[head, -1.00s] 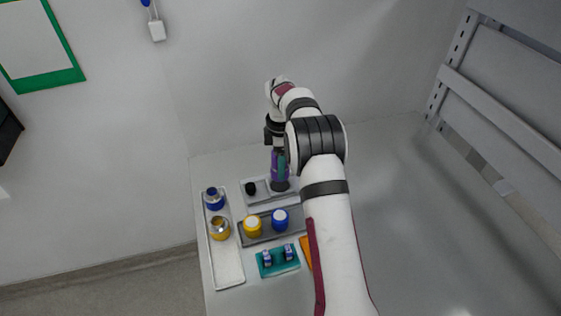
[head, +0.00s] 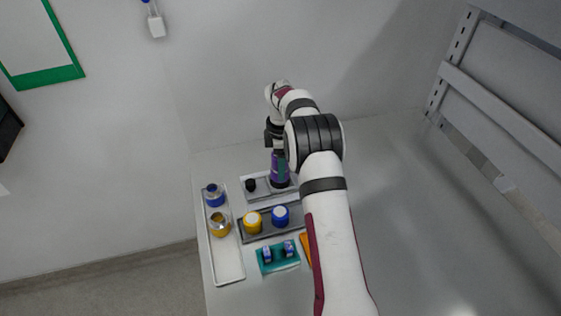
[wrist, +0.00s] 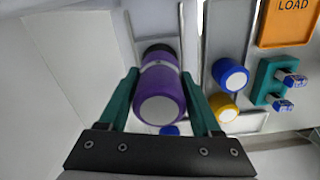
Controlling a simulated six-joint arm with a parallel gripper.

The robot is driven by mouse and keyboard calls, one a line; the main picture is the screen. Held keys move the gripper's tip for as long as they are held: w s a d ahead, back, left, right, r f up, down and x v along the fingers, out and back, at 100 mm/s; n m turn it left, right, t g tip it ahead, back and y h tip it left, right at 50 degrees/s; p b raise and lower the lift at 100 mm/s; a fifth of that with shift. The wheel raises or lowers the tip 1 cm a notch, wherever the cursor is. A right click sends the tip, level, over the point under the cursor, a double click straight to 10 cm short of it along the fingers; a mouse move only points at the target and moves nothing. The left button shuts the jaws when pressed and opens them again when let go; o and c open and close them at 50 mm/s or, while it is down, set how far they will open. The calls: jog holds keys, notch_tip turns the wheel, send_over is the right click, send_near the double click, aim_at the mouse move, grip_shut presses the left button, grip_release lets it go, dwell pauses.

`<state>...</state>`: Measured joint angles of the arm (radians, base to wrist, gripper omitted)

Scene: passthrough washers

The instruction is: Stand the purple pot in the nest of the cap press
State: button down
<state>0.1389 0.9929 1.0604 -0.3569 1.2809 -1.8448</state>
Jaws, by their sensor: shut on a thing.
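The purple pot (head: 280,170) is upright between the fingers of my gripper (head: 279,154), over the back of the table. In the wrist view the pot (wrist: 162,95) lies between the two green fingers of my gripper (wrist: 163,98), which are shut on it. The grey base of what looks like the cap press (head: 262,198) is under it. The dark round nest (wrist: 157,48) shows just past the pot's far end in the wrist view. The pot's base is at or just above the nest; I cannot tell whether they touch.
A black knob (head: 250,185) stands on the base, left of the pot. A white tray (head: 229,264) at the left holds blue and yellow pots. A dark grey tray (head: 262,234) holds yellow and blue pots. A teal block (head: 278,263) stands in front. Open table lies right.

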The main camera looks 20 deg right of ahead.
dwell(0.3)
jog(key=shift+f, duration=1.3)
grip_release()
dwell(0.3)
